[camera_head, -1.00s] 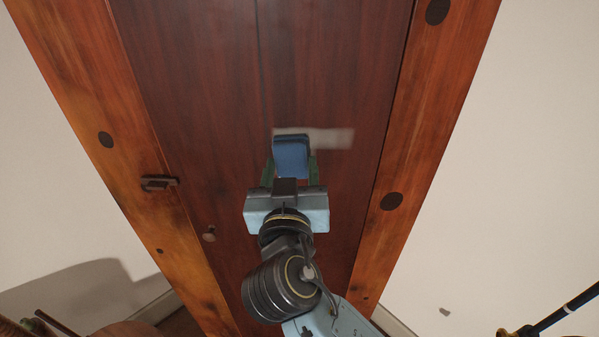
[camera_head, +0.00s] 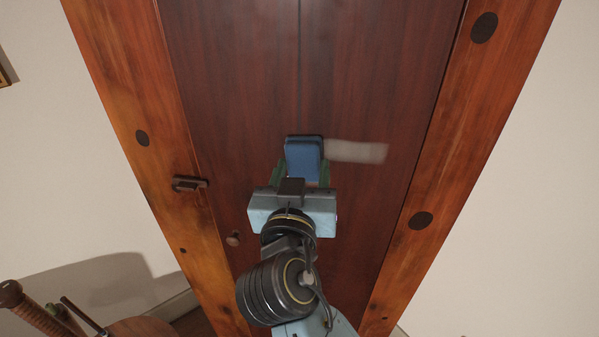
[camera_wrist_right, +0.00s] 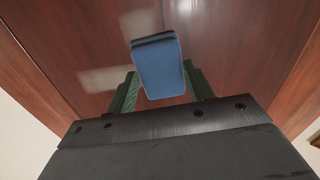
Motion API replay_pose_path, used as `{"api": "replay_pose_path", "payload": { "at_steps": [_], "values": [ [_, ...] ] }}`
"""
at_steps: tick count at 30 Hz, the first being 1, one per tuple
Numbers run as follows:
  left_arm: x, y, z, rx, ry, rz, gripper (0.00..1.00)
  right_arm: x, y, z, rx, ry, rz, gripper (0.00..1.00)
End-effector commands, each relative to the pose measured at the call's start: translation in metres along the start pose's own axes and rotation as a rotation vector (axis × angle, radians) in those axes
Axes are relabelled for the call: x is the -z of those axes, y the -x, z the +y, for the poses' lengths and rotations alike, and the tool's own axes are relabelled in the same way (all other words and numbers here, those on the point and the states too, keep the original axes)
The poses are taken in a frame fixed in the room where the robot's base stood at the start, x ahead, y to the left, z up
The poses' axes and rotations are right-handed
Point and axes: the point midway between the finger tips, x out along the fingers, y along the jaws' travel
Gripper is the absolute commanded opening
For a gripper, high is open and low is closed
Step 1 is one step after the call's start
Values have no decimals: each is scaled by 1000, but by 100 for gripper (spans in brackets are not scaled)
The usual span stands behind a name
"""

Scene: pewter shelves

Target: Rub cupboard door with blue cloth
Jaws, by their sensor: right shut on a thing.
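The cupboard door (camera_head: 240,90) is dark reddish wood and fills the middle of the head view. A pale whitish smear (camera_head: 358,152) lies on it, just right of the blue cloth (camera_head: 303,158). The cloth looks like a thick folded pad. My right gripper (camera_head: 304,172) is shut on the cloth, with a green finger on either side, and holds it up at the door; I cannot tell for sure whether it touches. In the right wrist view the cloth (camera_wrist_right: 160,68) sits between the fingers, with pale patches on the door beside it. My left gripper is not in view.
An orange-brown wooden frame (camera_head: 440,190) with dark round knots borders the door. A dark latch (camera_head: 189,183) and a small round knob (camera_head: 233,238) are at the left. Brown wooden objects (camera_head: 140,327) stand at the lower left. Pale walls lie on both sides.

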Motion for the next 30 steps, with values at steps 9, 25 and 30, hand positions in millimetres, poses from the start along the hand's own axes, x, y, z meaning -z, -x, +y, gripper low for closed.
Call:
{"api": "replay_pose_path", "payload": {
  "at_steps": [9, 25, 30],
  "values": [
    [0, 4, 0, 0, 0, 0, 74, -3, -1, 28, -4, 2, -1, 26],
    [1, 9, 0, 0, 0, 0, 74, -6, 0, 60, -5, 2, -1, 26],
    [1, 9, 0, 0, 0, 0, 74, -7, 0, 66, -4, 2, -1, 26]
  ]
}}
